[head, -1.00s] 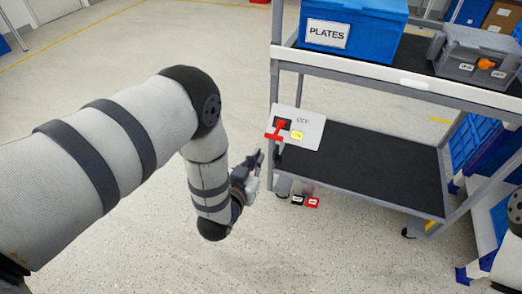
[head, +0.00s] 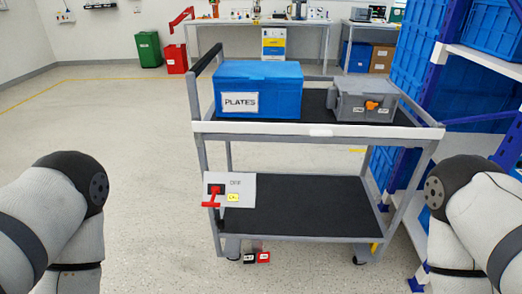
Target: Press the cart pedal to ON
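The cart's pedals sit low at its base near the floor: a black pedal (head: 249,259) with a small white label, and a red pedal (head: 264,257) beside it, also labelled. The labels are too small to read, and I cannot tell if either is pressed. Above them, a white panel (head: 242,185) on the cart (head: 300,239) carries a red-handled switch (head: 213,195), the word OFF and a yellow tag. Both my arms are folded at the sides of the head view. Neither gripper shows.
A blue PLATES bin (head: 285,85) and a grey toolbox (head: 365,102) stand on the cart's top shelf. The lower shelf (head: 310,205) is bare. A blue rack (head: 405,130) stands close at the right. The floor (head: 150,200) in front and left is open.

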